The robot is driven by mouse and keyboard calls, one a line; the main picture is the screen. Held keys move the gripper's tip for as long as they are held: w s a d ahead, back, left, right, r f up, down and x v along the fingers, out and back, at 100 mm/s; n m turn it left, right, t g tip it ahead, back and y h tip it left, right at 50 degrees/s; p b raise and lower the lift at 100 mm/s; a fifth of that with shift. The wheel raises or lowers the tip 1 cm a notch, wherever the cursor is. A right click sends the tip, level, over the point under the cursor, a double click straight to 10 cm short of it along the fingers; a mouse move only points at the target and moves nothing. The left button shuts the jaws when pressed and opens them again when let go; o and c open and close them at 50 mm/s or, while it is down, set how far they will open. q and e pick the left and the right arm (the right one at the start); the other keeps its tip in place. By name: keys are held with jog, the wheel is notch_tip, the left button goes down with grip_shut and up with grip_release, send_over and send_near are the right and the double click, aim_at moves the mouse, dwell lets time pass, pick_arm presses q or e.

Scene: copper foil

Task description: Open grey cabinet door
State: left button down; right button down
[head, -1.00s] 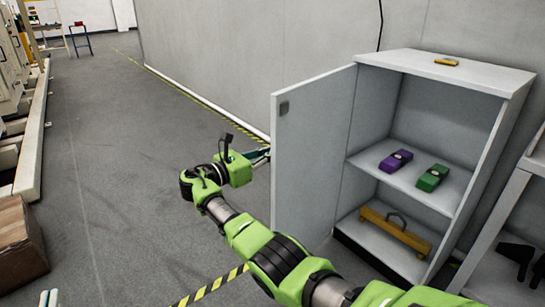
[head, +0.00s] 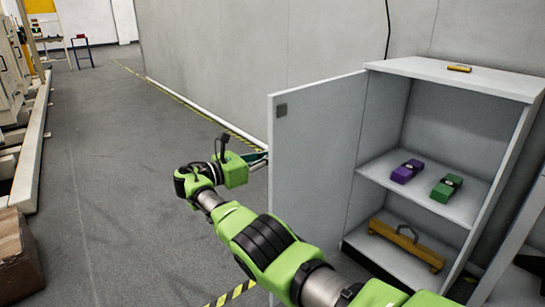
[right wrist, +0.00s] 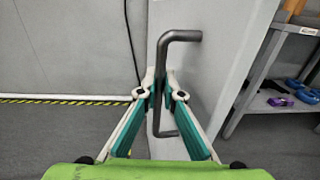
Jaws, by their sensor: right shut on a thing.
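The grey cabinet (head: 455,66) stands at the right of the head view with its door (head: 312,170) swung wide open to the left. Its shelves are exposed. My right gripper (head: 258,160) is at the door's outer side, partly hidden behind the door's edge. In the right wrist view, my right gripper (right wrist: 160,92) is shut on the dark bar handle (right wrist: 162,65) of the door (right wrist: 213,60), fingers on both sides of the bar. My left gripper is not in view.
A purple object (head: 407,171) and a green object (head: 446,188) lie on the middle shelf. A yellow tool with a handle (head: 407,245) sits below, and a small yellow item (head: 459,68) on top. A wall (head: 220,60) runs behind. Grey floor left of the door is clear.

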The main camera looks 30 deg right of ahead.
jog(key=shift+f, duration=0.1)
jog(key=c, duration=2.5)
grip_release()
